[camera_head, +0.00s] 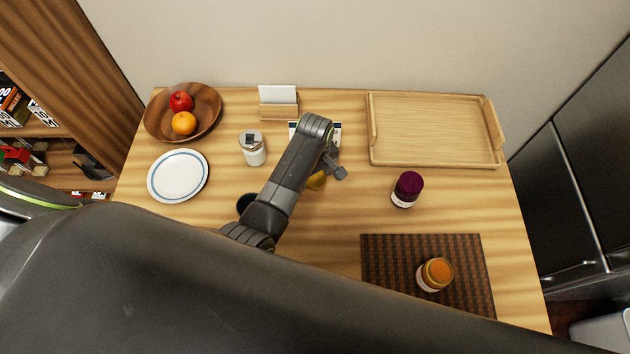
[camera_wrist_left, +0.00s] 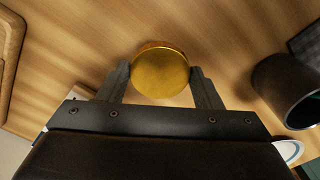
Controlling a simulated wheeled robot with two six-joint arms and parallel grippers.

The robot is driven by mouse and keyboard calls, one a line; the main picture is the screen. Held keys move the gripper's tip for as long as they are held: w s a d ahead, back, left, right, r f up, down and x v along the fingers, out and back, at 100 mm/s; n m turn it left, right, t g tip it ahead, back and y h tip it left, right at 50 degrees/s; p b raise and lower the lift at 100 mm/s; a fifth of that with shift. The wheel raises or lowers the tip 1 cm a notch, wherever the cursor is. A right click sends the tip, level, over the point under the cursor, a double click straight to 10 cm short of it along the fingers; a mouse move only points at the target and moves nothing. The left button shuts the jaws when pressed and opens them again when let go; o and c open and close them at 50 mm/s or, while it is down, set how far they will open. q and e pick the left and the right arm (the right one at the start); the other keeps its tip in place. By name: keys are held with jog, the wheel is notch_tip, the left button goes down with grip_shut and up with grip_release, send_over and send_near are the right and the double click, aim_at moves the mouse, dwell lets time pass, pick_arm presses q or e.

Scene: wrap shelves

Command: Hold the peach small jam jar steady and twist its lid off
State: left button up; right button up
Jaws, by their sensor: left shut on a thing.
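A small glass jar with an orange top and a pale label (camera_head: 435,274) stands upright on the brown mat in the head view. It looks like the peach jam jar; no gripper touches it. My left gripper (camera_head: 328,178) is left of and behind it, over the middle of the table. It is shut on a round gold lid (camera_wrist_left: 161,73), which sits between the two fingertips in the left wrist view. The gold lid (camera_head: 317,181) shows only partly in the head view, behind my arm. My right gripper is not in view.
A jar with a purple lid (camera_head: 407,189) stands right of my left gripper. A wooden tray (camera_head: 435,130) lies at the back right. A dark cup (camera_wrist_left: 288,92) is near the gripper.

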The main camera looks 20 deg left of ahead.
aim_at(315, 178)
pick_arm(q)
jog(key=shift+f, duration=2.15)
jog(key=shift+f, duration=0.1)
jog(key=o, duration=1.1)
notch_tip(315, 178, up, 12)
jog(key=shift+r, duration=0.15)
